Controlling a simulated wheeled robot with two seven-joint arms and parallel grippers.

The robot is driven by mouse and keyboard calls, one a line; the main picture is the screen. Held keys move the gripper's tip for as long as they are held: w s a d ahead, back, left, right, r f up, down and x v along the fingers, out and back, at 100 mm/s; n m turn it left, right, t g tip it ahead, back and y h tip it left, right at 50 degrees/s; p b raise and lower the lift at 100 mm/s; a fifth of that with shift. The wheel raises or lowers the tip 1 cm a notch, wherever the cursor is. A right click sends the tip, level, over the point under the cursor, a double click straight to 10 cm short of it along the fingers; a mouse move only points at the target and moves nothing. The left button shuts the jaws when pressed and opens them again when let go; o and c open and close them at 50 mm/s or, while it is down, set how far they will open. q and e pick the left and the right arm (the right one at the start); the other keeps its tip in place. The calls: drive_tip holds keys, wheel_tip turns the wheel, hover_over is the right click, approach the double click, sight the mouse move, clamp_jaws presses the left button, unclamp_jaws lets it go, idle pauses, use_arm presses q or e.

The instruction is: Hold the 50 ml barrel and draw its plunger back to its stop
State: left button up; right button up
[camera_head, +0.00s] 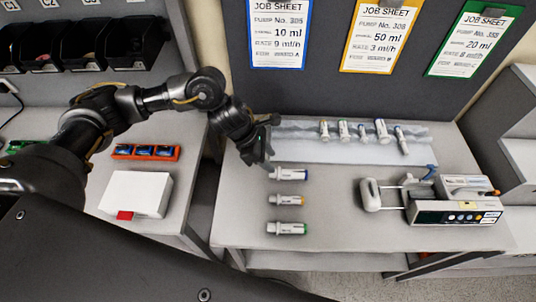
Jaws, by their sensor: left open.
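Three white barrels lie in a column on the table: one with a blue band (290,174), one with an orange band (286,200) and one with a green band (287,228). Several slimmer white pieces (382,131) lie in the clear tray behind. I cannot read any volume on them, so I cannot tell which is the 50 ml barrel. My left gripper (263,149) is open and empty, just above and left of the blue-banded barrel, beside the tray's left end. My right gripper is not in view.
An infusion pump (455,212) with a white pusher stands at the right of the table (335,235). Three job sheets hang behind; the yellow one (379,35) reads 50 ml. A white box (137,193) and an orange rack (146,152) stand on the left bench.

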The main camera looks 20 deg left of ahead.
use_arm(q)
wheel_tip(320, 180, down, 6)
drive_tip(key=b, duration=0.4)
drive_tip(key=shift+r, duration=0.25)
drive_tip(key=shift+a+f+b, duration=0.1)
drive_tip(key=shift+f+b, duration=0.35)
drive_tip(key=shift+b, duration=0.35)
drive_tip(key=shift+r, duration=0.2)
drive_tip(key=shift+r+p, duration=1.5)
drive_tip(key=shift+r, duration=0.9)
drive_tip(key=shift+s, duration=0.1)
